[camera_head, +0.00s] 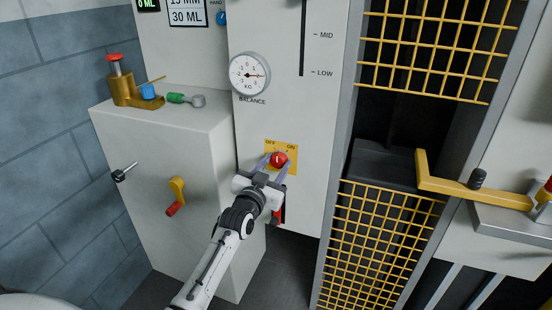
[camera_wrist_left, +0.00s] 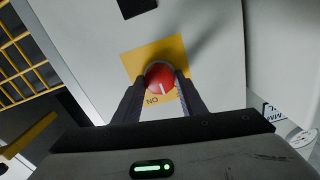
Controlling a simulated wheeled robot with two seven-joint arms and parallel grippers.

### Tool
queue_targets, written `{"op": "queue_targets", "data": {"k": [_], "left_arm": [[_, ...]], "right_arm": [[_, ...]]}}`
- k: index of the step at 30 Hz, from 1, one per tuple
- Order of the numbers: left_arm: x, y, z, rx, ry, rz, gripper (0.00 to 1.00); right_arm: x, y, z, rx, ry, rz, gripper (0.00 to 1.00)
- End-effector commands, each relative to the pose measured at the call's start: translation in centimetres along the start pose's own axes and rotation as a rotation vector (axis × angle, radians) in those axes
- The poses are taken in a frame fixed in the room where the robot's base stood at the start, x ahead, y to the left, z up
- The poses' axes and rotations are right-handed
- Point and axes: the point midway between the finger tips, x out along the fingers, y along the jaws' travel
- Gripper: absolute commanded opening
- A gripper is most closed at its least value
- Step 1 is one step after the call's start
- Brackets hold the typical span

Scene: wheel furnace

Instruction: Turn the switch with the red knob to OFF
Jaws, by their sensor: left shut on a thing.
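The round red knob (camera_head: 279,160) sits on a yellow plate (camera_head: 293,170) on the white wall panel, with OFF printed at the plate's upper left and ON at its upper right. My left gripper (camera_head: 276,164) is at the knob, its two fingers shut on opposite sides of it. In the left wrist view the red knob (camera_wrist_left: 160,77) lies between the dark fingertips, in front of the yellow plate (camera_wrist_left: 140,62). My right gripper is not in view.
A round balance gauge (camera_head: 249,74) is above the knob. A grey cabinet (camera_head: 150,215) with a yellow crank (camera_head: 177,195) stands left. A yellow grille (camera_head: 375,240) and a yellow lever (camera_head: 470,190) are right. A red part shows below the gripper, partly hidden.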

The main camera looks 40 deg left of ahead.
Motion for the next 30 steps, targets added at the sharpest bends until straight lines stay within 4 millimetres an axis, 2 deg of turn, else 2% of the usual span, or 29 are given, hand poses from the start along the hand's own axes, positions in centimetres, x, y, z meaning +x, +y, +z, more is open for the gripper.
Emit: {"op": "queue_targets", "data": {"k": [3, 15, 21, 30], "left_arm": [[0.0, -0.1, -0.3, -0.113, -0.001, 0.000, 0.15], [0.0, -0.1, -0.1, -0.438, -0.001, 0.000, 0.15], [0.0, -0.1, -0.1, -0.541, 0.001, 0.000, 0.15], [0.0, -0.1, 0.0, -0.608, 0.001, 0.000, 0.15]], "right_arm": [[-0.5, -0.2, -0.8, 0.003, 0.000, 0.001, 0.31], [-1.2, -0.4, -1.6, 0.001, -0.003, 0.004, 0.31], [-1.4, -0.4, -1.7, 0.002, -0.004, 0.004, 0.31], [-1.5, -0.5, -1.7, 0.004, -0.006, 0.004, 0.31]]}}
